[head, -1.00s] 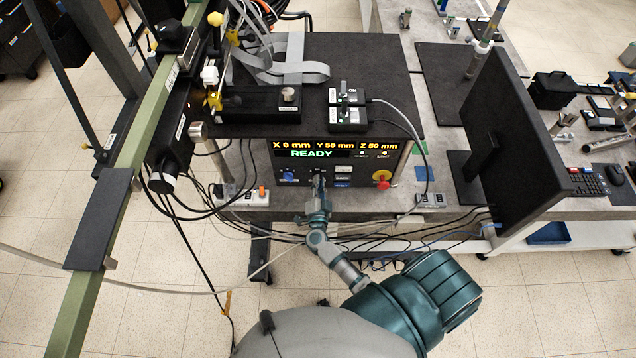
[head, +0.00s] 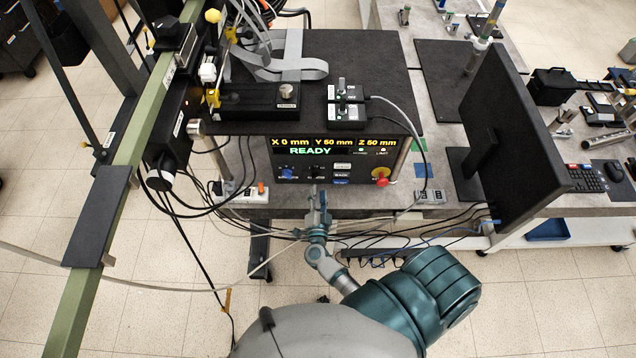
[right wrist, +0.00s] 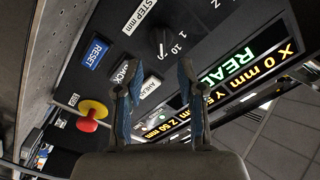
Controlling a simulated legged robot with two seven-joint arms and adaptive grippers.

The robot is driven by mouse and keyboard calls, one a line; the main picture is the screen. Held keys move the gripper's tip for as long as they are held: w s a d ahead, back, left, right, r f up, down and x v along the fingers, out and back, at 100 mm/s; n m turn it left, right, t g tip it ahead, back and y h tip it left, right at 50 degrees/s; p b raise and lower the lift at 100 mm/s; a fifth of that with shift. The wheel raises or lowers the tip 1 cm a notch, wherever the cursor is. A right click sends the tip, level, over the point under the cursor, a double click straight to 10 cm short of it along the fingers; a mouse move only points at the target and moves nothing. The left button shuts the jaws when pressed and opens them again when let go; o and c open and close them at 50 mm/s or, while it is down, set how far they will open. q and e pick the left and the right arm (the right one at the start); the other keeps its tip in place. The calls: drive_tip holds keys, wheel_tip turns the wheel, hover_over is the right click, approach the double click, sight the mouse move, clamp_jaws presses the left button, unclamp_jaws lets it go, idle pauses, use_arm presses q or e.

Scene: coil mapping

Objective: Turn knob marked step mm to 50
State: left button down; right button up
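The black step mm knob (head: 316,173) is on the front of the control panel (head: 365,171). In the right wrist view the knob (right wrist: 159,42) lies beyond my fingertips, beside the label STEP mm and the numbers 1 and 10. My right gripper (head: 318,196) is just in front of the panel. In the right wrist view my right gripper (right wrist: 155,72) has its two fingers apart, with nothing between them. My left gripper is out of view.
The display (head: 318,147) reads X 0 mm, Y 50 mm, Z 50 mm, READY. A blue knob (head: 288,173) is left of the step knob. A red stop button (head: 381,181) is to the right. A power strip (head: 243,195) and cables lie below left. A monitor (head: 515,140) stands at right.

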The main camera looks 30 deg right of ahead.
drive_tip(key=v, duration=0.6)
drive_tip(key=shift+s+a, duration=0.2)
drive_tip(key=shift+s, duration=0.05)
